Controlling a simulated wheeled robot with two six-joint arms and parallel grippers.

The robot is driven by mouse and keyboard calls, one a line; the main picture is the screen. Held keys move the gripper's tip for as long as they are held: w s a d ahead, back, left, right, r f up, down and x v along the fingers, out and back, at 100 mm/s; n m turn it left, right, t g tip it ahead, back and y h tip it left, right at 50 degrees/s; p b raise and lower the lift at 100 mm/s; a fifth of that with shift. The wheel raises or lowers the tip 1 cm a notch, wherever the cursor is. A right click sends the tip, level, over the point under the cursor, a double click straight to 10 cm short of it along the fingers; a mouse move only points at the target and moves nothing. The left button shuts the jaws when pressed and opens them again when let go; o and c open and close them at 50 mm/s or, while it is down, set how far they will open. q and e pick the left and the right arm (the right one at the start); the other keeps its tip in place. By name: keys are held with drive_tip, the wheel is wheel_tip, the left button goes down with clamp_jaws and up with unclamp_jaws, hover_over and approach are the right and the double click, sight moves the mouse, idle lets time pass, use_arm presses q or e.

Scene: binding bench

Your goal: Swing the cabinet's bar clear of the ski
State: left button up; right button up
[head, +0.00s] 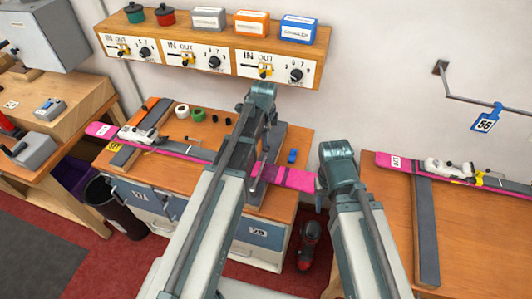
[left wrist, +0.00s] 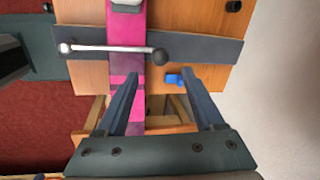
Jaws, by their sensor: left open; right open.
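The cabinet (head: 258,235) is a wooden-topped bench with grey drawer fronts. A pink ski (head: 290,178) lies along its top; it also shows in the left wrist view (left wrist: 125,85). The bar (left wrist: 110,49) is a silver rod with a dark round knob at its right end. It lies crosswise over the ski, the knob just past the ski's right edge. In the head view, my left arm hides the bar. My right gripper (head: 322,187) is near the ski's right end, partly hidden.
A shelf (head: 215,55) with dials and boxes hangs above. A second bench (head: 390,230) with another pink ski (head: 395,162) stands at right. A dark bin (head: 112,205) stands at left.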

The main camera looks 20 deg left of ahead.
use_arm(q)
drive_tip(key=f+b, duration=0.3)
drive_tip(key=w+f+b, duration=0.1)
drive_tip(key=f+b, duration=0.1)
drive_tip(key=f, duration=0.1)
drive_tip(key=w+f+b, duration=0.1)
drive_tip(key=f+b, duration=0.2)
drive_tip(key=shift+a+f+b, duration=0.15)
drive_tip(key=shift+f+b, duration=0.15)
drive_tip(key=shift+f, duration=0.1)
drive_tip(key=shift+s, duration=0.1)
drive_tip(key=shift+r, duration=0.1)
clamp_jaws()
idle(0.8)
